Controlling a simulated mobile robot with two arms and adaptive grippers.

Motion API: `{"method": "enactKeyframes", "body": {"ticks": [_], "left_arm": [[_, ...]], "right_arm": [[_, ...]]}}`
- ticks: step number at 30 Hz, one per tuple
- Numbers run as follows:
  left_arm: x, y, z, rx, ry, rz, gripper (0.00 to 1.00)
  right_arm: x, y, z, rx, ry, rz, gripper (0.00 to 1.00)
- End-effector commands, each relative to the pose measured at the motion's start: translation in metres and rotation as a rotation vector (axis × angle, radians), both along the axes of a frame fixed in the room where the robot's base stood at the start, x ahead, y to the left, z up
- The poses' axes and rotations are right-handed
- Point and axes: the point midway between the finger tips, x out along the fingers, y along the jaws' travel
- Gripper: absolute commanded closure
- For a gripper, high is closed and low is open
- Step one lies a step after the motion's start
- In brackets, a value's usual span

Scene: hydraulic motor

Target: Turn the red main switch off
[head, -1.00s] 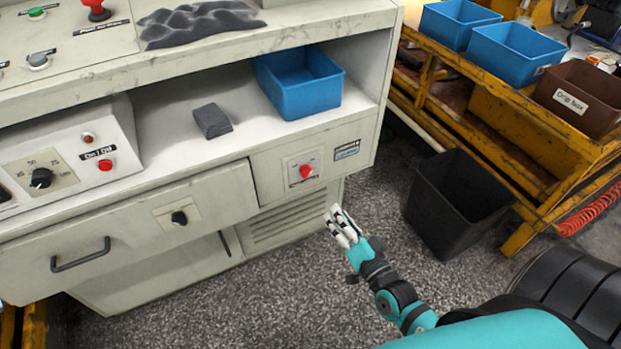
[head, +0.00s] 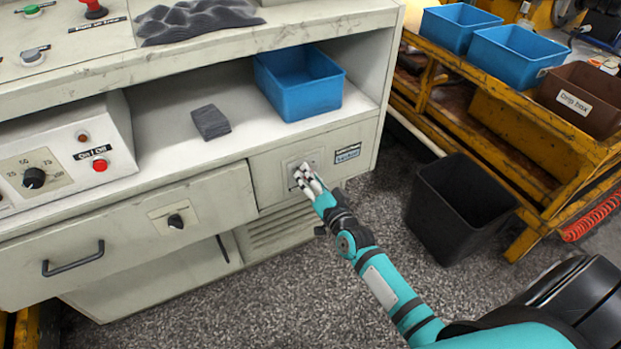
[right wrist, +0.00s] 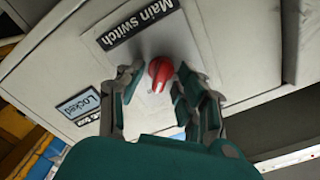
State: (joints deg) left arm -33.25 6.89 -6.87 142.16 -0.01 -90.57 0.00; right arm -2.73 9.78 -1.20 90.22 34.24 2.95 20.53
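The red main switch (right wrist: 160,72) is a knob on a pale plate (right wrist: 152,98) of the cabinet front, beside a black "Main switch" label (right wrist: 137,24) in the right wrist view. My right gripper (right wrist: 155,76) is open, with one finger on each side of the knob; I cannot tell whether they touch it. In the head view my right gripper (head: 303,176) is at the switch plate and hides the knob. My left gripper is not in view.
A "Locked" sticker (right wrist: 77,105) is beside the switch. A blue bin (head: 300,92) and a grey block (head: 211,122) are on the shelf above. A black bin (head: 459,208) stands on the floor, right of my right arm. A drawer handle (head: 73,260) juts out at left.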

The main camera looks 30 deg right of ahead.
Motion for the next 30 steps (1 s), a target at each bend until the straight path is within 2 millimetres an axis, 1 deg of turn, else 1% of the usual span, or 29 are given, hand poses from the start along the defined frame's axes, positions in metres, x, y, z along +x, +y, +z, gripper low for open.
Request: {"method": "enactKeyframes", "body": {"ticks": [5, 8, 12, 13, 14, 23, 30], "left_arm": [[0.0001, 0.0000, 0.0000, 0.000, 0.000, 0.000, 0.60], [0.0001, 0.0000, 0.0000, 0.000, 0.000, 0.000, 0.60], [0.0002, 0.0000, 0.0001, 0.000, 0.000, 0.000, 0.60], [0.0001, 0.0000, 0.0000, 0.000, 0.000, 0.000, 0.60], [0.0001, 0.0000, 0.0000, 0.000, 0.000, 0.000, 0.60], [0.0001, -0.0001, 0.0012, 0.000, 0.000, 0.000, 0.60], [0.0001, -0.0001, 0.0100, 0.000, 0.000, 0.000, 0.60]], "right_arm": [[0.0000, 0.0001, 0.0001, 0.000, 0.000, 0.000, 0.64], [-0.0001, 0.0001, 0.0002, 0.000, 0.000, 0.000, 0.76], [0.0000, 0.0000, 0.0004, 0.000, -0.001, 0.000, 0.94], [0.0000, 0.0000, 0.0006, 0.000, -0.001, 0.000, 0.98], [0.0001, -0.0001, 0.0006, 0.000, -0.001, 0.000, 1.00], [0.0005, -0.0005, 0.0019, -0.009, -0.002, -0.001, 1.00], [0.0008, -0.0007, 0.0047, -0.090, -0.004, -0.001, 1.00]]}}
